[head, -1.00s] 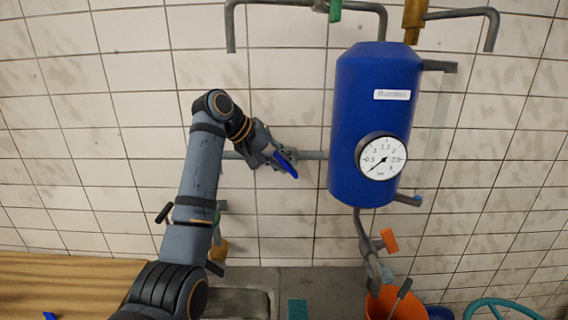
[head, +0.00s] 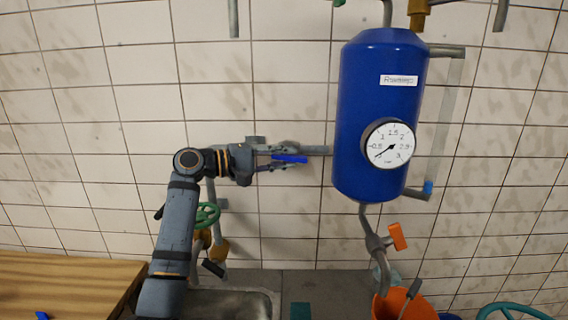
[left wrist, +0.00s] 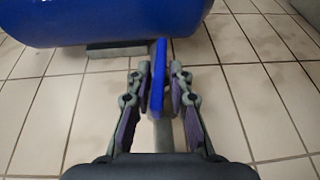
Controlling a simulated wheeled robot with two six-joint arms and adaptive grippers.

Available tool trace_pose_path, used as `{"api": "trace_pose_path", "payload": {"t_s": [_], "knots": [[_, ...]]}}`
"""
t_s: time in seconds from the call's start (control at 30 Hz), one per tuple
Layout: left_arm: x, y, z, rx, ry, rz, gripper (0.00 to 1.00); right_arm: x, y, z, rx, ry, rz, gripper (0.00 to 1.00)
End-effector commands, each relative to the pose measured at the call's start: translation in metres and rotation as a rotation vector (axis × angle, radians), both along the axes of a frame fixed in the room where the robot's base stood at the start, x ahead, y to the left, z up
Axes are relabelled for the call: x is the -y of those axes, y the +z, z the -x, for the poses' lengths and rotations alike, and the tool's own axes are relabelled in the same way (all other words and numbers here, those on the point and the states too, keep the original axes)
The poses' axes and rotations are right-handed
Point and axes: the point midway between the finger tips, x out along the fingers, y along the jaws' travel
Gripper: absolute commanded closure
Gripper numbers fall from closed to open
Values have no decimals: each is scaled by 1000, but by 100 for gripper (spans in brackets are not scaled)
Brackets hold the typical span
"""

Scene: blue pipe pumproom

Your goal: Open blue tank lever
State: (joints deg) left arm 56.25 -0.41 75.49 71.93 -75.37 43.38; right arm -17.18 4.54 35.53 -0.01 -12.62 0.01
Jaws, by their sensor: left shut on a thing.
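The blue lever (head: 294,159) sits on the grey pipe (head: 318,150) at the left side of the blue tank (head: 380,80). It lies nearly level in the head view. My left gripper (head: 284,158) is shut on the lever, coming from the left. In the left wrist view the lever (left wrist: 158,70) stands upright between the two fingers (left wrist: 157,78), with the tank (left wrist: 110,20) beyond. Part of the lever is hidden by the fingers. My right gripper is not in view.
A round gauge (head: 389,144) is on the tank's front. An orange-handled valve (head: 397,236) and an orange bucket (head: 405,305) are below the tank. A green valve wheel (head: 207,215) is beside my left arm. A wooden table (head: 65,285) is at lower left.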

Motion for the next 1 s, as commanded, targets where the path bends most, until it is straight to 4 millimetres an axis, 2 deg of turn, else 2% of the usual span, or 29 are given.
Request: {"api": "trace_pose_path", "payload": {"t_s": [0.23,1.0], "knots": [[0,-3,0,-2,0,50,100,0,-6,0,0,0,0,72],[0,-2,0,-2,-1,71,100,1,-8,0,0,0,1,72]]}}
